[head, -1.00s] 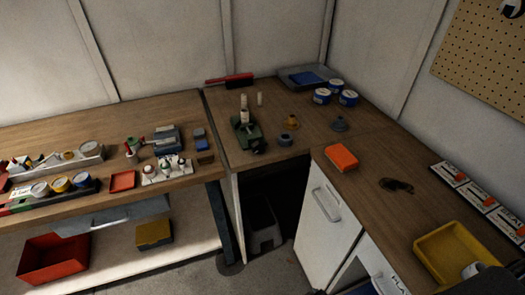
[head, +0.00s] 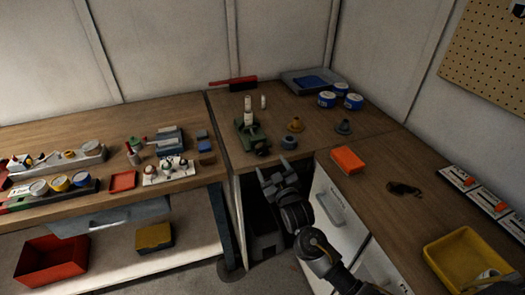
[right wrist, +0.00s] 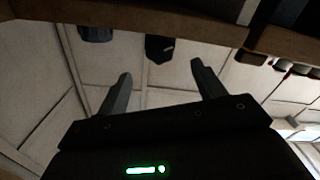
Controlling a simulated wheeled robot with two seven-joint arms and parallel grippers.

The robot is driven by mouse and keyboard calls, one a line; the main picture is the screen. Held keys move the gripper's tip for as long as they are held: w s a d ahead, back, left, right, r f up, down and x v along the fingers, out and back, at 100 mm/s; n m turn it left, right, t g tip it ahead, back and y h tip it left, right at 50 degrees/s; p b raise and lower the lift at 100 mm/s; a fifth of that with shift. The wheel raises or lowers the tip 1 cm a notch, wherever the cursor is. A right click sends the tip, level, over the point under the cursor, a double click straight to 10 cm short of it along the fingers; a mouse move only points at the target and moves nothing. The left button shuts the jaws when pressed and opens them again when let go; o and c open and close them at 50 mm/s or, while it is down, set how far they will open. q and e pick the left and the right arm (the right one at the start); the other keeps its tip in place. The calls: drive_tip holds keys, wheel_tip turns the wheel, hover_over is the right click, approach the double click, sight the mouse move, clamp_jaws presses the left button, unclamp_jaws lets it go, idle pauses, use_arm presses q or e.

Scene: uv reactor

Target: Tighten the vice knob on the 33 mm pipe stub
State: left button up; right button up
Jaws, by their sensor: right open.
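A green vice (head: 249,133) stands on the wooden corner bench, with a pale upright pipe stub (head: 248,104) in it. A small dark round part, perhaps the vice knob (head: 262,149), shows at its front right; I cannot tell how tight it is. My right gripper (head: 275,170) is open and empty, in front of the bench edge and below the vice, apart from it. In the right wrist view its two fingers (right wrist: 162,85) are spread with nothing between them. My left gripper is not in view.
A blue-grey ring (head: 288,142), a yellow-brown fitting (head: 295,125) and a grey-green fitting (head: 343,126) stand right of the vice. An orange block (head: 348,160) lies on the right counter. Blue-labelled cans (head: 327,99) stand behind. White drawer fronts (head: 328,205) are close to my right arm.

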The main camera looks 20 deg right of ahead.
sight(263, 152)
drive_tip(key=w, duration=0.6)
drive_tip(key=w+p, duration=0.1)
drive_tip(key=w, duration=0.2)
drive_tip(key=shift+w+a, duration=0.2)
drive_tip(key=shift+a, duration=0.15)
drive_tip(key=c, duration=1)
drive_tip(key=shift+f, duration=0.1)
drive_tip(key=shift+m, duration=0.3)
drive_tip(key=shift+m, duration=3.1)
